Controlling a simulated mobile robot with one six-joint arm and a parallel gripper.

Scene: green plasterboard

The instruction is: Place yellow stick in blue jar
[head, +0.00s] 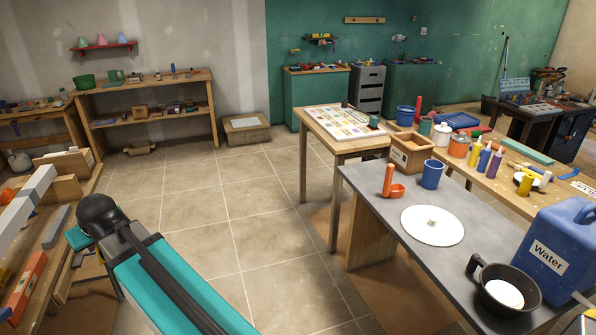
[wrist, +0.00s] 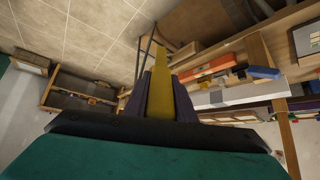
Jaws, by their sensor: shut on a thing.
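My gripper (wrist: 160,74) is shut on the yellow stick (wrist: 160,98), which shows between the two dark fingers in the wrist view. It is held clear of the floor near a wooden shelf bench. In the head view the gripper and stick are not visible; only my teal and black arm shows at the lower left. A blue jar (head: 432,174) stands upright on the grey table at the right of the head view, far from my arm. Its inside is mostly hidden. Another blue container (head: 405,116) stands further back.
On the grey table (head: 385,208) are a red-orange scoop (head: 391,183), a white disc (head: 432,226), a black pan (head: 500,290) and a blue water jug (head: 556,250). A cluttered wooden bench (head: 62,262) stands at left. The tiled floor (head: 230,200) between is open.

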